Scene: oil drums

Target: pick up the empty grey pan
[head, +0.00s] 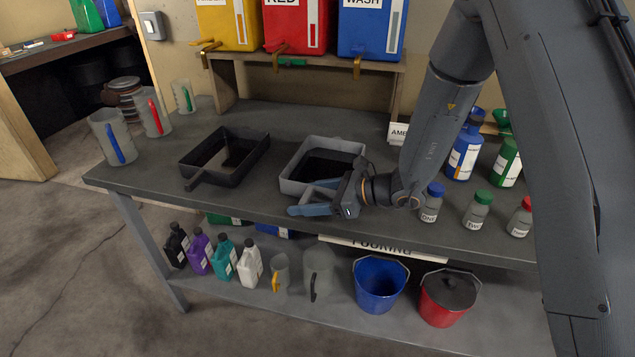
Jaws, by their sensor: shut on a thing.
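The grey pan (292,186) rests on the workbench, right of the middle, with light grey walls and a dark inside. I cannot tell from here whether the dark inside is a bare floor or liquid. My gripper (316,201) is at the pan's near right side, shut on it low over the bench. The fingers and my wrist hide the gripped part, probably the handle, and the near right corner.
Clear jugs (113,140) with coloured handles stand at the bench's left. Capped bottles (431,203) stand close right of my wrist. Yellow, red and blue (371,30) tanks with taps sit on a rear shelf. Buckets (380,287) and small bottles fill the lower shelf.

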